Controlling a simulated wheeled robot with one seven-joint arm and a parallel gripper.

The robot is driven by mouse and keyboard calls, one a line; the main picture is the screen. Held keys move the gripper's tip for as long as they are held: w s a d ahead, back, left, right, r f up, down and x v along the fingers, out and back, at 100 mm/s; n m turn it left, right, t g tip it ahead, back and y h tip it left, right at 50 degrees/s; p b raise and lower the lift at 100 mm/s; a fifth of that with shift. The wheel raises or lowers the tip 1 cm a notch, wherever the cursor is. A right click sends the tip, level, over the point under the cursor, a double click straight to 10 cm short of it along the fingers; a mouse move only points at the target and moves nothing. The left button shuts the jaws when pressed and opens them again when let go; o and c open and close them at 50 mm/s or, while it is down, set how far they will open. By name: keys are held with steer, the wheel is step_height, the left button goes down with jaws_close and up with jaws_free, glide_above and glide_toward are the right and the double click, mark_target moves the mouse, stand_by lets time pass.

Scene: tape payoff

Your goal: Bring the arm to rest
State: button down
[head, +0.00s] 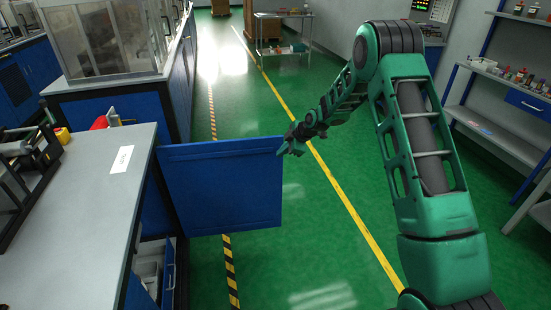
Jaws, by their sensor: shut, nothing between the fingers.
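My green arm rises from the lower right, bends at the top and reaches forward and down to the left. My gripper (287,147) is at its far end, close to the outer upper corner of an open blue cabinet door (225,185). From this view I cannot tell whether the fingers touch the door. The gripper is small in the picture and looks shut, with nothing seen in it. The door stands out from the bench into the aisle.
A grey worktop (75,215) with a white label (122,159) and a black device (22,180) is at left. Below it a drawer or bin (150,275) shows. Shelves (490,110) line the right wall. A cart (283,35) stands far back. The green floor (310,240) is clear.

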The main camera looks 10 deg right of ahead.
steer(key=s+d+r+m+g+h, duration=0.1)
steer(key=s+d+r+m, duration=0.2)
steer(key=s+d+r, duration=0.4)
steer(key=s+d+r+m+g+h, duration=0.15)
steer(key=s+d+r+m, duration=0.3)
steer(key=s, duration=0.55)
steer(key=s+d+r+m+h, duration=0.2)
steer(key=s+d+r+m, duration=0.1)
steer(key=s+d+r, duration=0.4)
steer(key=s+r+m+g, duration=0.1)
steer(key=s+m, duration=0.5)
steer(key=s, duration=1.1)
steer(key=s+r+m+g, duration=0.1)
steer(key=s+m, duration=0.5)
steer(key=s, duration=1.2)
steer(key=shift+s+r+g, duration=0.25)
steer(key=shift+r+g, duration=0.1)
steer(key=shift+g, duration=0.5)
steer(key=shift+d, duration=0.2)
